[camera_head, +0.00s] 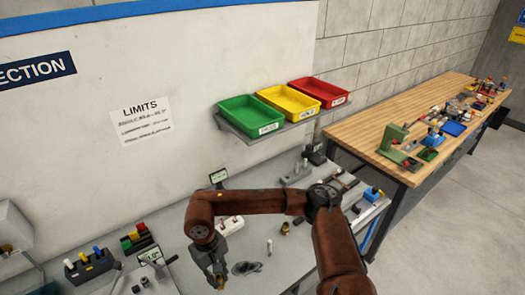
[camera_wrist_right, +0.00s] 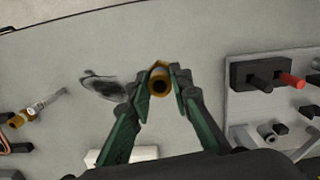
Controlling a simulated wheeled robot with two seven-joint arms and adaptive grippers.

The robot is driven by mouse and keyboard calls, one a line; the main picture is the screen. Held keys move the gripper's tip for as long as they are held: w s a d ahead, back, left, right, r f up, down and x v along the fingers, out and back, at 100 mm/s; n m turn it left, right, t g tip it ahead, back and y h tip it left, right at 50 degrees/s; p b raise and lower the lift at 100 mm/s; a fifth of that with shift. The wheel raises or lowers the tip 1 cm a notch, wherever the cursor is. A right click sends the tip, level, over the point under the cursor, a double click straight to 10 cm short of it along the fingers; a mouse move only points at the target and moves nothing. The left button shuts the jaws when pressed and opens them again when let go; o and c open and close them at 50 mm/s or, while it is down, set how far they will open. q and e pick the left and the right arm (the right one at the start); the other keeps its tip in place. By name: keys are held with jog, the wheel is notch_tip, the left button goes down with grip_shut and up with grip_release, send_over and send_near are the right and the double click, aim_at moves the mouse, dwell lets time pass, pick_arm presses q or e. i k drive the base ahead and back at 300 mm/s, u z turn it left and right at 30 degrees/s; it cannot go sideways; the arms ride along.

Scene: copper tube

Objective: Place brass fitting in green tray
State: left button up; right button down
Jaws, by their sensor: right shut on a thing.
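My right gripper (camera_wrist_right: 161,90) is shut on a brass fitting (camera_wrist_right: 160,84), a short hollow ring-like piece whose open end faces the wrist camera. In the head view the right gripper (camera_head: 217,277) hangs low over the grey bench, with a bit of brass at its tips. I cannot tell whether the fitting touches the bench. The green tray (camera_head: 250,116) sits on a wall shelf, up and to the right of the gripper, left of a yellow tray and a red tray. My left gripper is not in view.
The yellow tray (camera_head: 288,102) and red tray (camera_head: 318,91) share the shelf (camera_head: 262,134). A dark flat oval object (camera_head: 246,268) lies beside the gripper. Another brass-coloured piece (camera_head: 285,228) stands on the bench. A rack with coloured plugs (camera_head: 89,264) is at left. A wooden table (camera_head: 390,125) is at right.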

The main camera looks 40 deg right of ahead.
aim_at(250, 120)
jog(key=k, duration=0.15)
jog(key=u, duration=2.95)
jog(key=k, duration=2.1)
jog(key=z, duration=1.4)
